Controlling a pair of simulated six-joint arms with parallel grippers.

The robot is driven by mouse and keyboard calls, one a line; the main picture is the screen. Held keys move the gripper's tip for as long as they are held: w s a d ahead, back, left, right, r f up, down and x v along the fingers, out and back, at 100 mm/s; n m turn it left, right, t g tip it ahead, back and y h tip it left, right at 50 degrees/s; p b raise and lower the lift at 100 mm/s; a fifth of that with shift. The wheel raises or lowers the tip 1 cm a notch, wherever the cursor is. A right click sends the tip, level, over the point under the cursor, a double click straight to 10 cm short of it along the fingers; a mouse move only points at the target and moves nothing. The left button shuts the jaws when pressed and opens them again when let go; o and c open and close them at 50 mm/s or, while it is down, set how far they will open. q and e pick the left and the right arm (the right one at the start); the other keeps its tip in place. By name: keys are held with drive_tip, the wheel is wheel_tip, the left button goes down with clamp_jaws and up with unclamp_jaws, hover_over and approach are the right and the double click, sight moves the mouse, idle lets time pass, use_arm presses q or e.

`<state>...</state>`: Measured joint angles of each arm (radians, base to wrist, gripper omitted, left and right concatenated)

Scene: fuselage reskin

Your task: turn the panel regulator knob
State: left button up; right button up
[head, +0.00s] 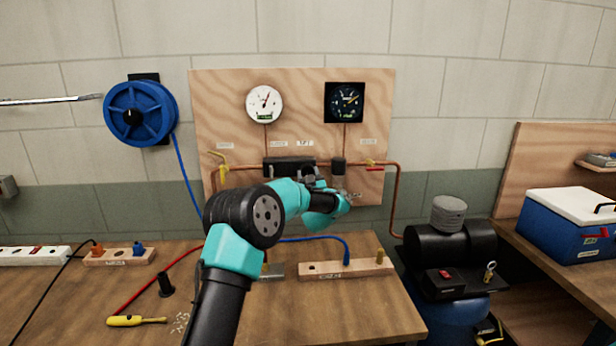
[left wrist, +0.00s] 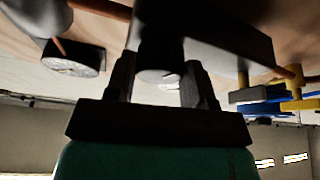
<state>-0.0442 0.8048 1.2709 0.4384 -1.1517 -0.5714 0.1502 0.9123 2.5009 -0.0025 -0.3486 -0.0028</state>
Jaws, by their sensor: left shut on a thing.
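The panel regulator is a dark block (head: 288,165) on the copper pipe of the plywood panel. My left arm reaches up from the bottom middle, and its gripper (head: 311,175) is at the block's right end in the head view. In the left wrist view, the two dark fingers of my left gripper (left wrist: 160,85) stand on either side of a dark round knob (left wrist: 159,74), shut on it. The knob is in deep shadow there, and my arm and gripper hide it in the head view. My right gripper is in neither view.
A white gauge (head: 264,104) and a black gauge (head: 344,102) sit above the pipe. A yellow valve handle (head: 219,168) is at left, a red handle (head: 375,169) at right.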

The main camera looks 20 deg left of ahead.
use_arm(q)
drive_tip(key=n+g, duration=0.1)
drive_tip(key=n, duration=0.2)
drive_tip(key=n+g+y, duration=0.1)
drive_tip(key=n, duration=0.2)
drive_tip(key=n+g+y, duration=0.1)
drive_tip(key=n, duration=0.1)
drive_tip(key=shift+w+d+r+n+g, duration=0.1)
drive_tip(key=shift+d+r+n+g, duration=0.1)
drive_tip(key=shift+n+g, duration=0.15)
drive_tip(key=n+g, duration=0.1)
drive_tip(key=n, duration=0.1)
drive_tip(key=n+g, duration=0.1)
drive_tip(key=n, duration=0.2)
drive_tip(key=n+g, duration=0.1)
drive_tip(key=n, duration=0.1)
drive_tip(key=shift+r+n, duration=0.25)
drive_tip(key=n, duration=0.2)
drive_tip(key=n+h, duration=0.1)
drive_tip(key=n, duration=0.1)
drive_tip(key=n+g, duration=0.1)
drive_tip(key=shift+r+n+h, duration=0.25)
drive_tip(key=shift+n+h, duration=0.15)
drive_tip(key=n+h, duration=0.1)
drive_tip(key=n, duration=0.1)
drive_tip(key=n+h, duration=0.1)
drive_tip(key=n, duration=0.2)
drive_tip(key=shift+a+r+h, duration=0.1)
drive_tip(key=shift+h, duration=0.2)
drive_tip(key=o, duration=0.9)
